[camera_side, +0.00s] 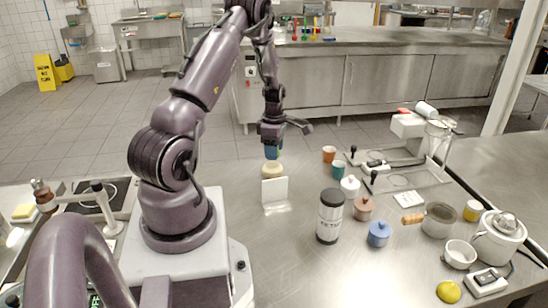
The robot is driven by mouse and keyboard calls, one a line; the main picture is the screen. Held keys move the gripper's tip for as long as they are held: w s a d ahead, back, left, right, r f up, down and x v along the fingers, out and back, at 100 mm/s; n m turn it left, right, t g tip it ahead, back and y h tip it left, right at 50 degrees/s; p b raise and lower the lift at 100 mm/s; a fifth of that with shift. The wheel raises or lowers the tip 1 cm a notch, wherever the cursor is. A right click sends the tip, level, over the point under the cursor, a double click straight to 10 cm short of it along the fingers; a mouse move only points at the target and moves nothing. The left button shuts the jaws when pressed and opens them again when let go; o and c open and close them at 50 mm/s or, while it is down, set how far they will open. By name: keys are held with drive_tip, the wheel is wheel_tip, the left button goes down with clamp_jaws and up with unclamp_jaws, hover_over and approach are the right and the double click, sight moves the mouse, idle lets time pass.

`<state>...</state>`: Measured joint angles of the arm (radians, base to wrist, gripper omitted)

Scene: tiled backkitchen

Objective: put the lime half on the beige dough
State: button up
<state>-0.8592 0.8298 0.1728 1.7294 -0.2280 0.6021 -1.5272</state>
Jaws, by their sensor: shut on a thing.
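My gripper (271,151) is shut and points down in the middle of the view, with blue at its fingers. A small yellow-green edge, the lime half (280,153), shows at the fingertips; most of it is hidden by the fingers. The beige dough (272,170), a pale round lump, lies just below the gripper. I cannot tell whether the lime half touches the dough.
A white upright card (275,190) stands in front of the dough. A dark-and-white canister (330,216), lidded pots (379,234), cups (329,153) and a juicer (499,238) stand to the right. The steel table's front middle is clear.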

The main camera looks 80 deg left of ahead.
drive_tip(key=shift+f, duration=1.5)
drive_tip(key=shift+f, duration=0.15)
drive_tip(key=o, duration=0.9)
